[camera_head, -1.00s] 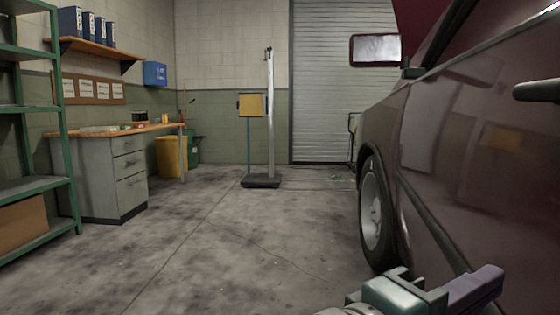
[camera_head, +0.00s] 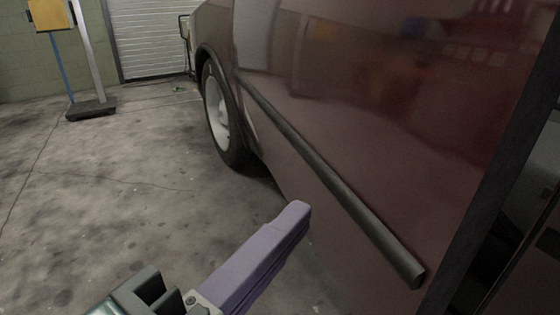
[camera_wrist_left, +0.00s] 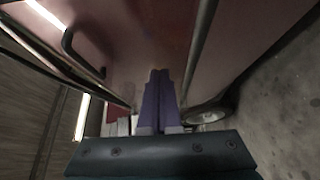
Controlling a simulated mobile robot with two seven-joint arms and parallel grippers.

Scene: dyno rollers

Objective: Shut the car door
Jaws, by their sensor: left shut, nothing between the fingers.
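The car door (camera_head: 380,130) is a glossy dark red panel with a dark trim strip (camera_head: 330,180) along its lower part. Its dark upright edge shows at the right of the head view, with a dark opening (camera_head: 515,200) beyond it, so the door appears to stand ajar. My left gripper (camera_head: 297,212) has purple fingers, shut and empty, low on the outer side of the door. I cannot tell whether they touch it. In the left wrist view the shut fingers (camera_wrist_left: 159,75) lie before the red panel (camera_wrist_left: 140,35), and a dark door handle (camera_wrist_left: 80,52) shows at upper left. My right gripper is not in view.
The car's front wheel (camera_head: 222,115) stands left of the door. A stand with a dark base (camera_head: 91,111) and yellow box (camera_head: 50,15) is at the far left. A roller shutter (camera_head: 150,40) closes the back. The concrete floor (camera_head: 110,190) left of the car is clear.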

